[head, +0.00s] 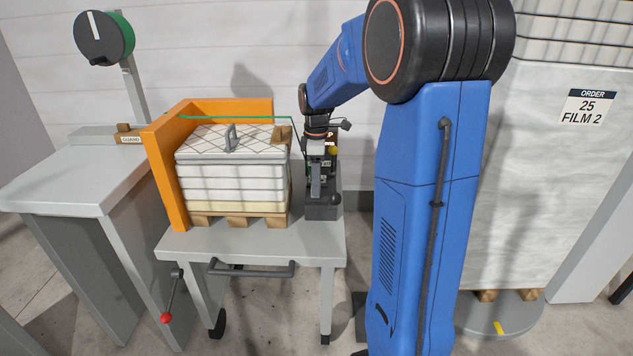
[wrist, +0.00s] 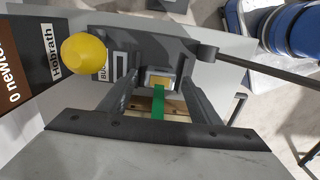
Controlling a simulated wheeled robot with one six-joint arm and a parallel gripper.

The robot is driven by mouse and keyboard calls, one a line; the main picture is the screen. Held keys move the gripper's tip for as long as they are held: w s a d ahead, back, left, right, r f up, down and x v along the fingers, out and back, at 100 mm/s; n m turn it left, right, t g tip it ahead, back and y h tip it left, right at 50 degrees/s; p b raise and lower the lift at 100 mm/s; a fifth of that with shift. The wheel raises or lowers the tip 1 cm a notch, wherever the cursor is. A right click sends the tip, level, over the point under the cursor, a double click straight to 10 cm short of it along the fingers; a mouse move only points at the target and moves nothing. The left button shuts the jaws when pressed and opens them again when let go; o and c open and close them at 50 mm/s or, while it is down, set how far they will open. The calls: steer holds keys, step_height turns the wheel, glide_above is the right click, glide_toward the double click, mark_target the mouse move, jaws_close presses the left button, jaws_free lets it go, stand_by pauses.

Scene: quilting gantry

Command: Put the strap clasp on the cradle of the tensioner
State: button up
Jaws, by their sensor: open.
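The strap clasp (wrist: 160,77) is a small grey block with a tan-gold face, and a green strap (wrist: 158,104) runs from it. The tensioner (wrist: 150,50) is dark grey, with a yellow knob (wrist: 82,55) at its left. In the head view the tensioner (head: 320,211) stands at the right end of the cart. My gripper (wrist: 161,80) is open, with its fingers on either side of the clasp. In the head view my gripper (head: 316,180) points down at the tensioner. The cradle is mostly hidden, and I cannot tell whether the clasp rests in it.
A strapped stack (head: 235,180) of white layers sits on a pallet against an orange corner frame (head: 165,170) on the grey cart (head: 250,240). A dark rod (wrist: 268,70) sticks out right of the tensioner. A grey table (head: 70,180) stands left, a wrapped load (head: 540,180) right.

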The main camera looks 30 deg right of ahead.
step_height(320, 180, up, 12)
steer(key=shift+f, duration=0.2)
stand_by(0.7)
